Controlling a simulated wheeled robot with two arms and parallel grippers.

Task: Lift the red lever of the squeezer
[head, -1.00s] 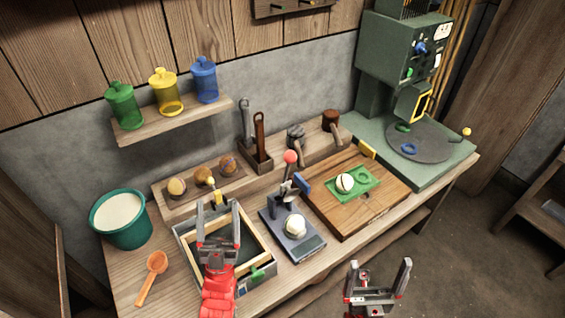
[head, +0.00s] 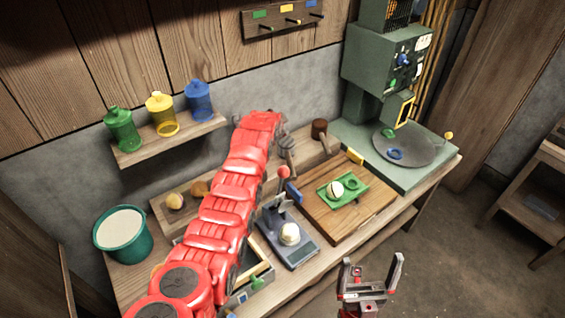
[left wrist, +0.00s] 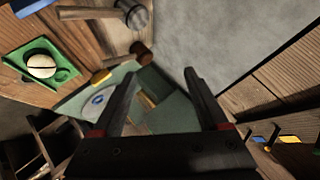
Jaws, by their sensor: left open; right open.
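The squeezer (head: 300,255) stands on the bench front, a dark blue-grey base with a pale ball (head: 289,235) on it. Its lever carries a red ball knob (head: 283,172) at the top, behind the pale ball. My left arm crosses the bench left of the squeezer and reaches up toward the wall; its gripper is hidden in the head view. In the left wrist view the left gripper (left wrist: 159,72) is open and empty, with the squeezer out of view. My right gripper (head: 371,262) is open and empty in front of the bench, right of the squeezer, apart from it.
A wooden board (head: 345,220) with a green mould (head: 352,184) lies right of the squeezer. Two mallets (head: 320,130) lie behind, near my left arm. A green machine (head: 390,80) stands at the right end. A teal bucket (head: 125,245) stands at the left end.

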